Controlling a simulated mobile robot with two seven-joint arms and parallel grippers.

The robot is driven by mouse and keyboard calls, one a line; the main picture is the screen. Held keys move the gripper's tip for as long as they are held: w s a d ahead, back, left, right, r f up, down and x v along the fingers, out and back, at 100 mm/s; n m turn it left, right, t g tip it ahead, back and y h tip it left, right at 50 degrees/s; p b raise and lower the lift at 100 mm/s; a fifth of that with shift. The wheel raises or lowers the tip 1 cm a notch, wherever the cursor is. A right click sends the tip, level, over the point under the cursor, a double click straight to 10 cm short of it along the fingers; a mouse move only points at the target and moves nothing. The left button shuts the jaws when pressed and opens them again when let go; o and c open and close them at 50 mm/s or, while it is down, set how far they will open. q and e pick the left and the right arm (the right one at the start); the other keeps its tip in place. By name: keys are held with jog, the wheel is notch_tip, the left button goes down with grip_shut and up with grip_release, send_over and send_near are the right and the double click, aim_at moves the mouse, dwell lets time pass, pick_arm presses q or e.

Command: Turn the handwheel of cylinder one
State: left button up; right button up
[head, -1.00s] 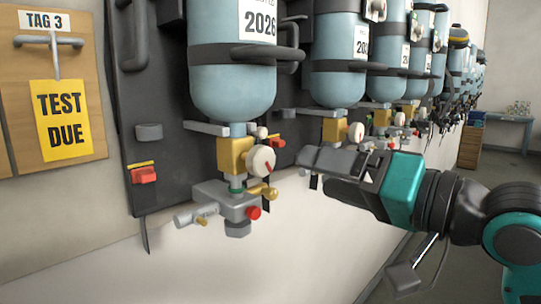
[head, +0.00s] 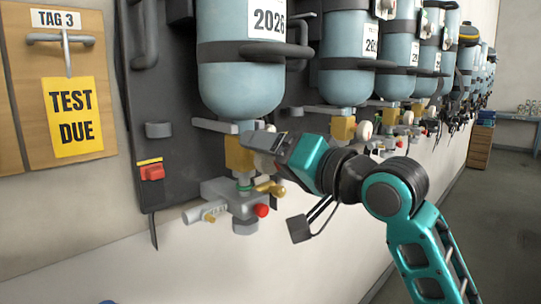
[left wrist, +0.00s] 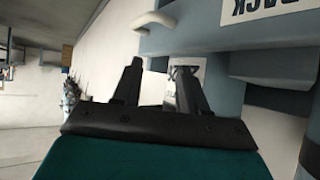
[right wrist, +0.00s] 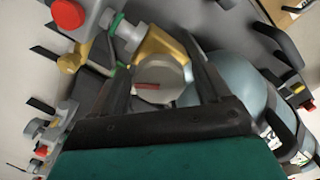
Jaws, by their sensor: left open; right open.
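The nearest light-blue cylinder (head: 240,85) hangs on the dark wall panel in the head view. Below it is a brass valve (head: 238,155) with a round cream handwheel (head: 263,165), mostly hidden there by my right gripper (head: 256,141). The right wrist view shows the handwheel (right wrist: 158,82) with a red bar on its face. My right gripper (right wrist: 157,55) is open, and the wheel's face shows between its two fingers; I cannot tell whether they touch it. My left gripper (left wrist: 160,72) is open and empty, away from the cylinder, out of the head view.
A grey manifold (head: 235,195) with a red knob (head: 262,210) sits just under the valve. More cylinders (head: 346,70) line the wall to the right. A wooden board (head: 55,90) with a yellow sign is at left. A grey-blue unit with a pale handle (left wrist: 155,20) is near my left gripper.

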jog(key=c, duration=1)
jog(key=shift+o, duration=0.2)
jog(key=shift+f+m, duration=0.1)
jog(key=shift+m, duration=3)
jog(key=o, duration=1)
jog(key=shift+c, duration=0.2)
jog(key=shift+d, duration=0.15)
